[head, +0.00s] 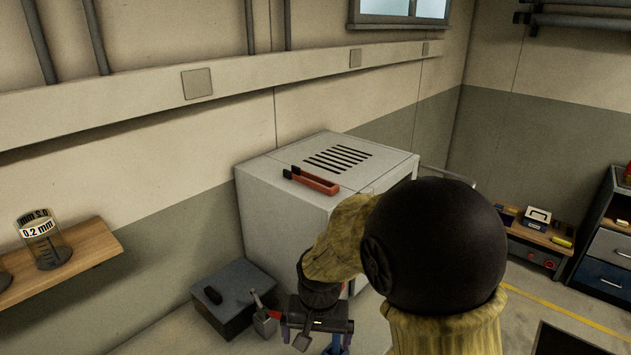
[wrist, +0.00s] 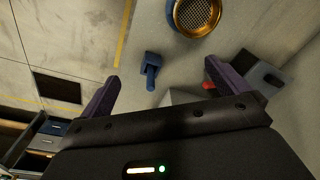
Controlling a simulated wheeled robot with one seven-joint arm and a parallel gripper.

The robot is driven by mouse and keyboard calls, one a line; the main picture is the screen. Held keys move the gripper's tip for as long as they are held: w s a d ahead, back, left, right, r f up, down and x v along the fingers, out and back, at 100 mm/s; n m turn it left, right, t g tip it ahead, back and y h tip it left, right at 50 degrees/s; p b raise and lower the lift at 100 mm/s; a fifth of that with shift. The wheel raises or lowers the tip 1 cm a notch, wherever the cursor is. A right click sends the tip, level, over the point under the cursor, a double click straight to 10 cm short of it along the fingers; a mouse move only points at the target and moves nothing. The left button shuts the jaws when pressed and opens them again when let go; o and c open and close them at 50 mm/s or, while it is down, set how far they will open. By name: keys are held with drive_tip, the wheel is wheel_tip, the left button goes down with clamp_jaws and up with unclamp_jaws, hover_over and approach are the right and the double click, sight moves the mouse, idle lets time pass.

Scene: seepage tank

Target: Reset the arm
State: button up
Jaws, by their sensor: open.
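My gripper (head: 316,338) is low at the bottom centre of the head view, below my arm's sleeved links, partly cut off by the frame. In the wrist view, my gripper (wrist: 163,68) shows two purple fingers spread wide with nothing held between them. My sleeved arm and its black round joint hide part of the floor and the cabinet's right side in the head view.
A grey cabinet (head: 290,205) stands behind my arm, with red-and-black tongs (head: 312,181) on top. A dark box (head: 235,300) is at its left. A wooden shelf (head: 75,262) holds a labelled glass jar (head: 44,243). The wrist view shows a brass sieve (wrist: 197,14) and a blue object (wrist: 151,70).

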drive_tip(key=s+d+r+t, duration=0.1)
drive_tip(key=s+d, duration=0.3)
drive_tip(key=d, duration=0.3)
drive_tip(key=s+d+r+n+t, duration=0.1)
drive_tip(key=s+d, duration=0.3)
drive_tip(key=d, duration=0.4)
drive_tip(key=shift+d, duration=0.2)
drive_tip(key=shift+w, duration=0.15)
drive_tip(key=shift+s, duration=0.2)
drive_tip(key=shift+w, duration=0.1)
